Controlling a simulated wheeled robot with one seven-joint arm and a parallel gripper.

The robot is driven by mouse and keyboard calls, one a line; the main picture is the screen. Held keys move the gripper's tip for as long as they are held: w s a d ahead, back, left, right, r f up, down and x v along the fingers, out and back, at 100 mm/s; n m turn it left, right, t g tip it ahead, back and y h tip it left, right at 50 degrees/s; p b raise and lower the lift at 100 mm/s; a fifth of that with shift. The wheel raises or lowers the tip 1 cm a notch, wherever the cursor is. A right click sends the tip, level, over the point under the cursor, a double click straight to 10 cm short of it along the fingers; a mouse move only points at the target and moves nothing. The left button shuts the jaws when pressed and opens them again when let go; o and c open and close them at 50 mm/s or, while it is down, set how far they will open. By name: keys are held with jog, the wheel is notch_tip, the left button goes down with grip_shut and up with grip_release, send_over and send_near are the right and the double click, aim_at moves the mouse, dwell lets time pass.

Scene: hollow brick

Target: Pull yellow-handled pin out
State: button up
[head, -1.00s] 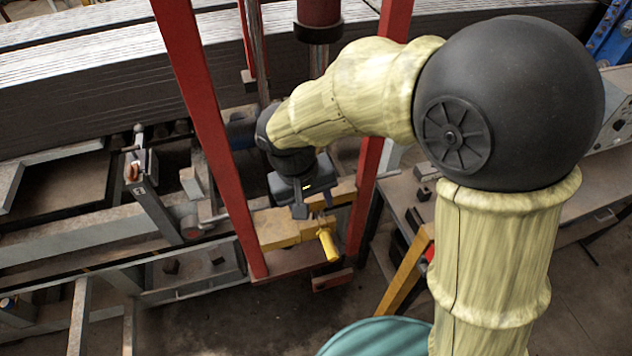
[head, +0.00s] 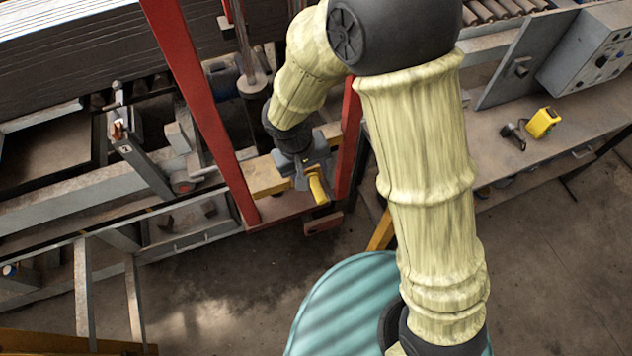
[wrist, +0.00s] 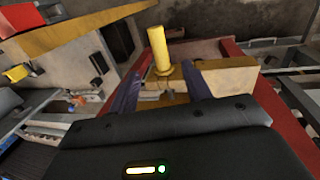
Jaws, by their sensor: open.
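The yellow-handled pin (head: 317,188) sticks out of the front of a yellow block (head: 268,180) between the red posts. My gripper (head: 308,178) is at the pin. In the wrist view its two fingers (wrist: 158,82) are apart, one on each side of the pin's base. I cannot tell whether either finger touches it. The pin's inner end is hidden in the block.
Red posts (head: 190,100) stand close on both sides of my gripper. A grey bench (head: 500,165) at the right carries a yellow object (head: 542,122). A teal round surface (head: 335,300) is below. The floor in front of the frame is clear.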

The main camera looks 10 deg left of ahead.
aim_at(317, 188)
jog(key=f, duration=0.2)
jog(key=d+f+p, duration=0.1)
jog(key=f, duration=0.5)
jog(key=shift+w+d, duration=0.15)
jog(key=shift+w, duration=0.25)
grip_shut()
jog(key=shift+s+d, duration=0.1)
jog(key=shift+d, duration=0.05)
